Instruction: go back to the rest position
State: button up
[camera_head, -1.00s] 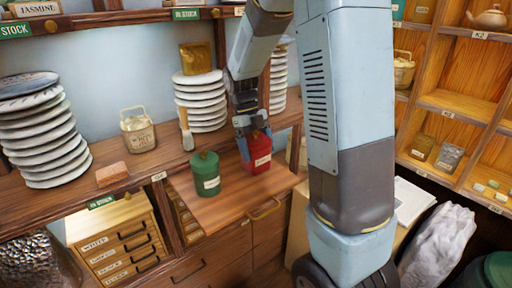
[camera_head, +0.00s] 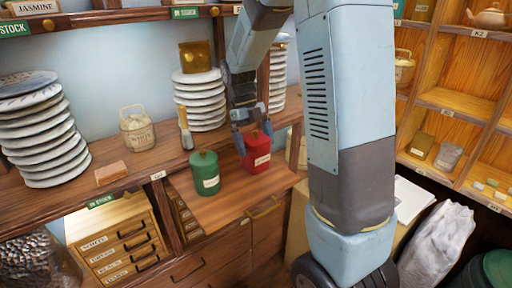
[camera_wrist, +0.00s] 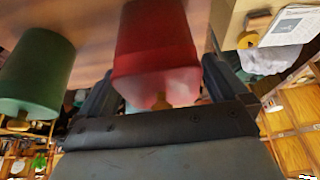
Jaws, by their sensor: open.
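A red canister (camera_head: 256,155) with a white label stands upright on the pulled-out wooden board (camera_head: 225,208). My gripper (camera_head: 252,135) is open above it, with the fingertips around the level of its lid. In the wrist view the red canister (camera_wrist: 158,45) shows between my two spread fingers (camera_wrist: 157,88), with a gap at each side. A green canister (camera_head: 205,174) stands to its left on the board and also shows at the left of the wrist view (camera_wrist: 38,70).
Tall plate stacks (camera_head: 45,135) and (camera_head: 200,103) stand on the counter behind. Shelves (camera_head: 455,100) stand at the right. A white sack (camera_head: 440,250) is on the floor.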

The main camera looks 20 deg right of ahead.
jog(key=v, duration=0.5)
jog(key=shift+w+r, duration=0.1)
jog(key=shift+r, duration=0.15)
jog(key=shift+r+n, duration=0.25)
jog(key=shift+n, duration=0.05)
jog(key=s+r+n+t, duration=0.1)
jog(key=n, duration=0.1)
jog(key=s+r+n, duration=0.2)
jog(key=n, duration=0.1)
jog(key=s+r+n+t, duration=0.1)
jog(key=s+n, duration=0.1)
jog(key=shift+s+d+r+n+t+y, duration=0.2)
jog(key=shift+s+d+n+t+y, duration=0.1)
jog(key=shift+d+y, duration=0.1)
jog(key=s+r+n+t, duration=0.4)
jog(key=s+n+t, duration=0.3)
jog(key=s+n, duration=0.9)
jog(key=n, duration=0.8)
jog(key=shift+r+y, duration=0.25)
jog(key=shift+y, duration=0.05)
